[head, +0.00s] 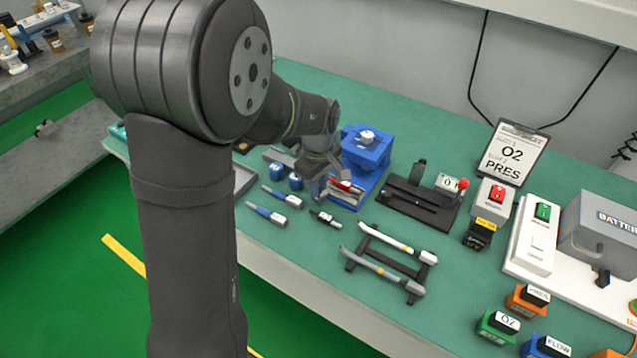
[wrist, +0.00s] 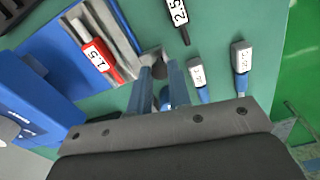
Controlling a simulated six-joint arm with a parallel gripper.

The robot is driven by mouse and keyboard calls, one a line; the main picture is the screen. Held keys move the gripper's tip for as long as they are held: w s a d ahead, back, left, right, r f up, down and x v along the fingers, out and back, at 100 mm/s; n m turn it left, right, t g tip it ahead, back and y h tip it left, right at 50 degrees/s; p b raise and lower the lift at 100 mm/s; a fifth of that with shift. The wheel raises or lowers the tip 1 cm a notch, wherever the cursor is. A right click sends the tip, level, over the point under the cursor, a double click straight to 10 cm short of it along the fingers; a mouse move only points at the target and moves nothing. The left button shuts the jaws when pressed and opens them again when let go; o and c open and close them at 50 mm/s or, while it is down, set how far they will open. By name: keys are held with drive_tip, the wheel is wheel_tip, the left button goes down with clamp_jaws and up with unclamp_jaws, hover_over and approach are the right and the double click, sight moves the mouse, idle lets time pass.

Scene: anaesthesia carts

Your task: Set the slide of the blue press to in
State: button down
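The blue press (head: 367,147) stands on the green bench, with a round pale knob on top. It also shows at the left of the wrist view (wrist: 30,105). Its grey slide (wrist: 121,35) lies on the blue base, extending out from the press body, and carries a red piece with a white "2.5" label (wrist: 97,55). My gripper (wrist: 160,67) points down beside the slide's outer end. Its two fingers are apart, with a gap between them. A small grey tab is at the fingertips; I cannot tell whether they touch it. In the head view my gripper (head: 320,182) partly hides the slide.
Two blue caps (head: 285,175), pens (head: 275,205) and a dark labelled piece (head: 325,217) lie close by in front. A black lever fixture (head: 425,200) stands right of the press. A rack with two handles (head: 390,262) is nearer the front edge.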

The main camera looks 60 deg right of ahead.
sight(334, 177)
drive_tip(key=d, duration=0.7)
drive_tip(key=shift+d, duration=0.15)
drive_tip(key=shift+d+r, duration=0.1)
drive_tip(key=shift+d, duration=0.25)
drive_tip(key=c, duration=1.4)
unclamp_jaws()
drive_tip(key=shift+d, duration=0.15)
drive_tip(key=shift+c, duration=0.2)
drive_tip(key=shift+o, duration=0.6)
wheel_tip(334, 177, up, 17)
drive_tip(key=shift+a+r, duration=0.2)
drive_tip(key=shift+f, duration=0.15)
